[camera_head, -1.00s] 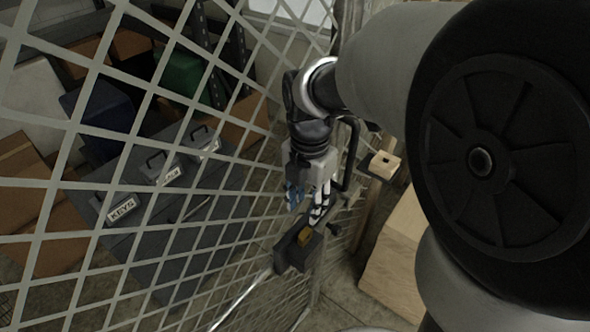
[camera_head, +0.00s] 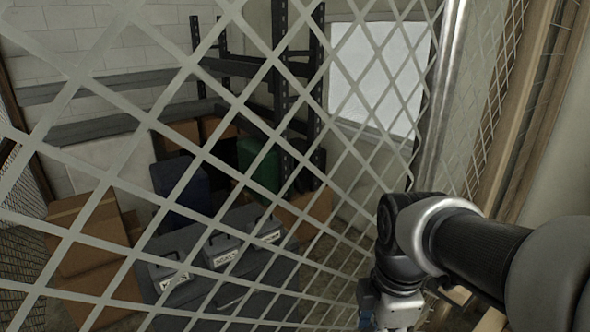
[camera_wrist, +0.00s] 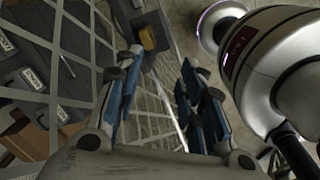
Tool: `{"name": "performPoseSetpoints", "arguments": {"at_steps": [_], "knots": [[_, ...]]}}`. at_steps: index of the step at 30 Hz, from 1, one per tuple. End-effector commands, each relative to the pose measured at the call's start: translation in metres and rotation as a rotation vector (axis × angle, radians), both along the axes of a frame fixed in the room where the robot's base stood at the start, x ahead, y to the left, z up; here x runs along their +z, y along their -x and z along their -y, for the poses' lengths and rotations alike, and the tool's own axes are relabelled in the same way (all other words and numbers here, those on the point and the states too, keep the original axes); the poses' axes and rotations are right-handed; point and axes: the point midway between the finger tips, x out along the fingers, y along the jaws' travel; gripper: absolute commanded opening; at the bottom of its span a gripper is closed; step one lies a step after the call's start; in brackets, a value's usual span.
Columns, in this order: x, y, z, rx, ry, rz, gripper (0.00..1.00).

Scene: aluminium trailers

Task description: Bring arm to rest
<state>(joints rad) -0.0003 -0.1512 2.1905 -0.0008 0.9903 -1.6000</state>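My arm (camera_head: 475,250) reaches in from the right side of the head view and bends down at a joint near the wire mesh fence (camera_head: 205,155). In the wrist view my gripper (camera_wrist: 158,80) is open, with its blue-padded fingers apart and nothing between them. In the head view the fingertips are cut off by the bottom edge. A dark box with a yellow part (camera_wrist: 147,37), likely a latch on the fence, lies beyond the left finger in the wrist view. The gripper looks apart from it.
A metal post (camera_head: 440,90) stands close to my arm. Bare floor (camera_wrist: 180,20) shows in the wrist view.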

Motion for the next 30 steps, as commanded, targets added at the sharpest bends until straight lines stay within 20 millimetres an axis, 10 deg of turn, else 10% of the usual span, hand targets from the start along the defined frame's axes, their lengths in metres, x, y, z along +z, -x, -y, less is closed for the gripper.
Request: {"name": "performPoseSetpoints", "arguments": {"at_steps": [15,30], "knots": [[-0.031,0.097,0.001,-1.335,-0.327,0.22,0.36],[-0.038,0.109,0.001,-1.556,-0.413,0.232,0.36]]}}
